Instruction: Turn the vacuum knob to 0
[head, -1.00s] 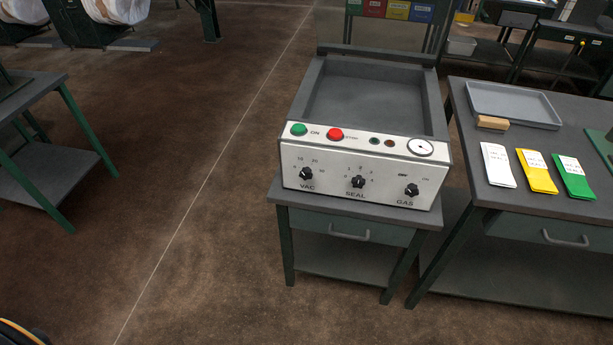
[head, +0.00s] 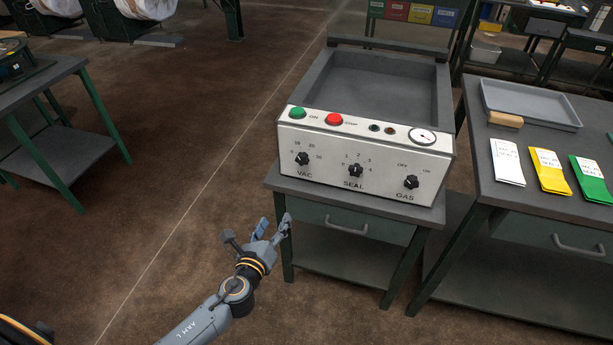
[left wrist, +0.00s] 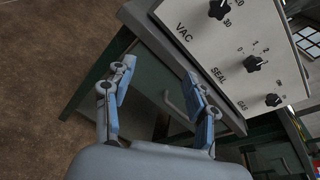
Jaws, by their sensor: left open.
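The vacuum knob (head: 302,158) is a black knob above the "VAC" label, at the left of the machine's white front panel (head: 330,180). It also shows at the top of the left wrist view (left wrist: 219,9), partly near the frame edge. My left gripper (head: 273,226) is open and empty, below and left of the panel, in front of the small table. Its two blue-padded fingers (left wrist: 158,95) are apart in the left wrist view, with nothing between them. It does not touch the knob. My right gripper is not in view.
The SEAL knob (head: 355,170) and GAS knob (head: 411,182) sit to the right on the panel. The green button (head: 297,113) and red button (head: 334,119) are above. The machine stands on a table with a drawer (head: 345,219). Open floor lies to the left.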

